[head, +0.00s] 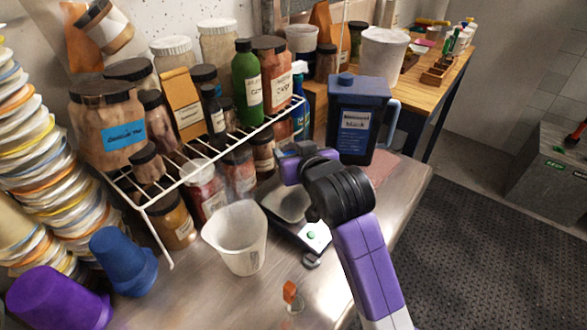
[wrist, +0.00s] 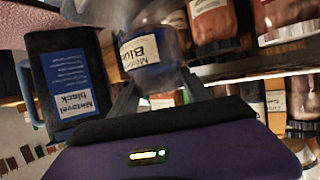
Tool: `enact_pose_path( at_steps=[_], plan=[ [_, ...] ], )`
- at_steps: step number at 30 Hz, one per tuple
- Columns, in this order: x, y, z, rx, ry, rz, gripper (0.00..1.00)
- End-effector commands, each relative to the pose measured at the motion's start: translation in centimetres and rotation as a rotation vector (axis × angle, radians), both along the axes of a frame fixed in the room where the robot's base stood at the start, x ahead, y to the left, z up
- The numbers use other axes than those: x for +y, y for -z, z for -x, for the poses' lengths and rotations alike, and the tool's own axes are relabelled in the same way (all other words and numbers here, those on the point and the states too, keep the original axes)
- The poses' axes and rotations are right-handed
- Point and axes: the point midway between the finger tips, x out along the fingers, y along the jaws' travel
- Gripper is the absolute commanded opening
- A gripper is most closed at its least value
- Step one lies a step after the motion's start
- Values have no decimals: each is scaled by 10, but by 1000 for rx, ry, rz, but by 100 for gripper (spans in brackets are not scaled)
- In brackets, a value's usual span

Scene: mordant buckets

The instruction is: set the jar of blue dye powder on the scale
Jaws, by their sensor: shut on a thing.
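My gripper (wrist: 158,92) is shut on a clear jar with a white label reading "Blue" (wrist: 148,50), seen up close and tilted in the wrist view. Blue shows through its glass. In the head view my gripper (head: 298,158) is above the back of the scale, in front of the shelf, and the held jar is hidden there. The scale (head: 312,236) lies on the metal bench, dark with a light display and a green mark. My arm covers part of its right side. I see nothing standing on its visible plate.
A white wire shelf (head: 215,143) with jars and bottles stands close on the left. A large blue jug labelled black (head: 355,120) stands behind on the right. An empty clear beaker (head: 236,237) is left of the scale. A small orange-topped vial (head: 291,296) is in front.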

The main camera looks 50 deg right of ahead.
Motion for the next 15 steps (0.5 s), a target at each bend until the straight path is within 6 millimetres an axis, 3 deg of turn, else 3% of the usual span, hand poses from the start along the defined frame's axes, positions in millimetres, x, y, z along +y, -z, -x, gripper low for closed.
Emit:
enact_pose_path(
  at_steps=[12, 15],
  plan=[
    [0, 46, 0, 2, 0, -1, 0],
    [0, 49, 0, -1, 0, 0, 0]
  ],
)
